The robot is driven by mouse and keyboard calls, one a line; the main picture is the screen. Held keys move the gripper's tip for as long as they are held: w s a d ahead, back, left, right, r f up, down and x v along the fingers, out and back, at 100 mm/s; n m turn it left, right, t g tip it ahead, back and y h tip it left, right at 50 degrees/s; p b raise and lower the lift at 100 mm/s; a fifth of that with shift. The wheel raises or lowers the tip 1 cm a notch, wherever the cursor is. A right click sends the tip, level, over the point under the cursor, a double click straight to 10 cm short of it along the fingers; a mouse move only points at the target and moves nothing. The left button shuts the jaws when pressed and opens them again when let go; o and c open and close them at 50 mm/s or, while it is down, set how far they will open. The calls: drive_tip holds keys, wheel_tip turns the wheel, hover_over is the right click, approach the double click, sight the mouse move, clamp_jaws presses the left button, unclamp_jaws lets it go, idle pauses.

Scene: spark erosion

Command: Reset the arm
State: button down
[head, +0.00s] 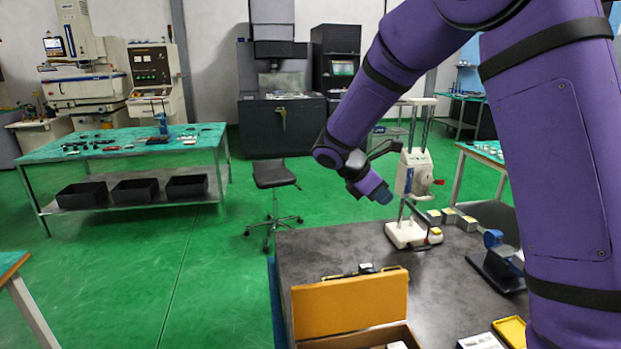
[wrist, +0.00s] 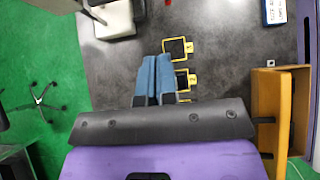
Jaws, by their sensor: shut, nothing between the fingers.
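My purple arm reaches from the right side of the head view out over the dark grey table (head: 330,250). My gripper (head: 384,196) is at its end, pointing down and to the right, left of the white press stand (head: 415,175). In the wrist view the two blue fingers of my gripper (wrist: 153,78) lie side by side, closed, with nothing between them. The fingers are above the table top, apart from it.
An open orange case (head: 350,305) stands at the table's near edge; it also shows in the wrist view (wrist: 268,105). Yellow-edged dark pieces (wrist: 178,48) lie below the fingers. A black chair (head: 273,175) and open green floor are to the left.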

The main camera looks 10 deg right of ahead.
drive_tip(key=s+d+r+m+t+y, duration=0.1)
drive_tip(key=s+r+m+y, duration=0.2)
drive_tip(key=s+r+m, duration=0.35)
drive_tip(key=s+d+r+m+y, duration=0.1)
drive_tip(key=s+r+m+y, duration=0.2)
drive_tip(key=s, duration=0.7)
drive_tip(key=s+a+r+m+t+y, duration=0.1)
drive_tip(key=s+r+m+t, duration=0.1)
drive_tip(key=s+m, duration=0.2)
drive_tip(key=s+a+r+m+t+y, duration=0.1)
drive_tip(key=s+m, duration=0.3)
drive_tip(key=s, duration=0.7)
drive_tip(key=shift+r+t+y, duration=0.35)
drive_tip(key=shift+t+y, duration=0.15)
drive_tip(key=shift+t, duration=0.2)
drive_tip(key=shift+a+m, duration=0.1)
drive_tip(key=shift+m, duration=0.15)
